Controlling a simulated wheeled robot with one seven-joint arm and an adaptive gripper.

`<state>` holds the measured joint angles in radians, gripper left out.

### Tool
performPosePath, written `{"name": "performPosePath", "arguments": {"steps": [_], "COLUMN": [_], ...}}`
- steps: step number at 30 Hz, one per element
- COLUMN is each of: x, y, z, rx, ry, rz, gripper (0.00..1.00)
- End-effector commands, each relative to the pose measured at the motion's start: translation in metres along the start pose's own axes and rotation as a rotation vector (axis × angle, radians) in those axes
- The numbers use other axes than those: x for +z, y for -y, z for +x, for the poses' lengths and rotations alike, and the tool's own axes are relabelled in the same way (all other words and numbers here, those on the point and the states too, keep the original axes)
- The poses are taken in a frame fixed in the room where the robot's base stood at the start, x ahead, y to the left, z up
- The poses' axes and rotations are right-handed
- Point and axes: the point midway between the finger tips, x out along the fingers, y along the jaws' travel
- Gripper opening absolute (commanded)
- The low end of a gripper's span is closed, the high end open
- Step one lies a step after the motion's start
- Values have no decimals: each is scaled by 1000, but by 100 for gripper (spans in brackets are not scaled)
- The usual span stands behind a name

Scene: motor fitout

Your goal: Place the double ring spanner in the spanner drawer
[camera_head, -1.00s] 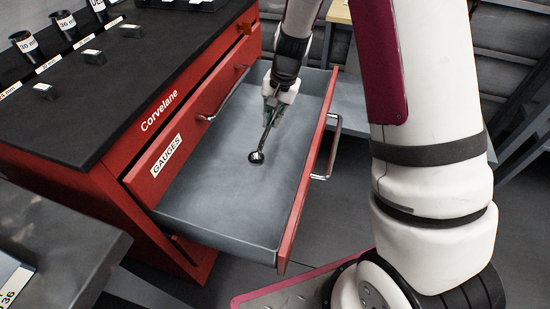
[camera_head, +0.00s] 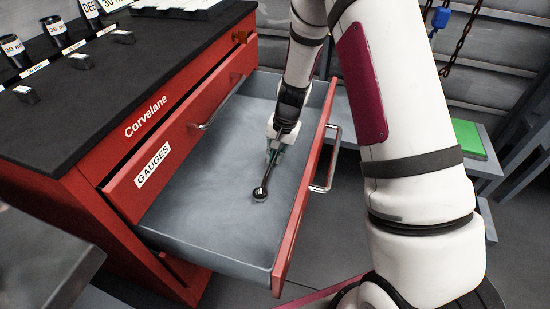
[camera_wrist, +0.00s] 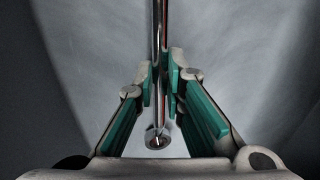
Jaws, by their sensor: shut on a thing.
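The double ring spanner (camera_head: 263,184) is a dark, shiny bar with a ring at its end. My gripper (camera_head: 275,154) is shut on its shaft and holds it inside the open grey drawer (camera_head: 200,215). The ring end points toward the front of the head view, low over the drawer floor; I cannot tell whether it touches. In the wrist view the spanner (camera_wrist: 159,35) runs between the green-padded fingers of my gripper (camera_wrist: 161,75), with one ring at the bottom. The far ring is out of the wrist view. The drawer above is labelled GAUGES (camera_head: 153,166).
The red Corvelane cabinet (camera_head: 85,190) has a black top (camera_head: 90,110) with labelled cups and small blocks. The open drawer's red front with its handle (camera_head: 328,160) stands right of my gripper. A grey bench (camera_head: 40,260) is at lower left. The drawer floor is otherwise clear.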

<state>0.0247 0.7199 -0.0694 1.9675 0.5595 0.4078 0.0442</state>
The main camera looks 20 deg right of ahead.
Motion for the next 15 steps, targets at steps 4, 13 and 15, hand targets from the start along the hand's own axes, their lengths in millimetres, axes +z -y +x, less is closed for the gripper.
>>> {"name": "performPosePath", "arguments": {"steps": [4,13,15], "x": [-1,-1,0], "y": [-2,-2,-2], "z": [8,11,11], "rx": [-1,0,0], "ry": [-1,-1,-1], "rz": [1,1,1], "gripper": [0,0,24]}}
